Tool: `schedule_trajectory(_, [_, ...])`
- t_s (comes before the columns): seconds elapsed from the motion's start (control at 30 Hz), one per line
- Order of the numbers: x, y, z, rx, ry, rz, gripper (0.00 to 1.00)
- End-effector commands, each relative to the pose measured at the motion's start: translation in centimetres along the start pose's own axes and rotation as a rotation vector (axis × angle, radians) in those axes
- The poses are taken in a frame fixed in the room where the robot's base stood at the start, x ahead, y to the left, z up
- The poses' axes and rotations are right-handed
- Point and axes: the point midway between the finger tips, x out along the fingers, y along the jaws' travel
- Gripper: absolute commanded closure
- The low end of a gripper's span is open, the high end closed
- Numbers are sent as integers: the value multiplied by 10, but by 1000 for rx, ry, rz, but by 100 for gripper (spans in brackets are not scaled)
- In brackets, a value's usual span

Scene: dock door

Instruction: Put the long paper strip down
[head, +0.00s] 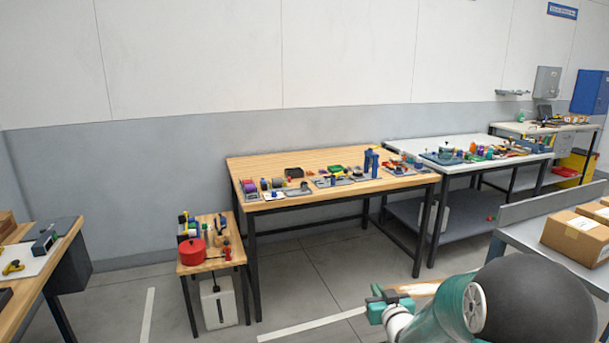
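My arm enters at the lower right. My gripper (388,298) seems to be the small teal end by the white joint, over the floor in front of the workbenches. It is small and partly hidden by my arm, so I cannot tell whether its fingers are open or shut. A flat tan-brown piece (422,289) shows just right of that end, partly behind my arm. It may be the long paper strip, but I cannot tell, nor whether it is held. No other long paper strip is clear in this view.
A wooden workbench (285,152) with several small parts stands against the wall. A white-topped bench (405,144) adjoins it on the right. A low stand (208,264) holds a red pot (191,251). Cardboard boxes (577,236) sit at right. Floor between is open.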

Motion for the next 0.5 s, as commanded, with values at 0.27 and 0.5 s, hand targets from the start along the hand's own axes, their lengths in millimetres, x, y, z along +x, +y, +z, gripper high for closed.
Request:
schedule_trajectory(0.27, [-8, -35, 110, 18, -6, 105, 100])
schedule_trajectory(0.5, [-18, -44, 146, 21, 0, 137, 100])
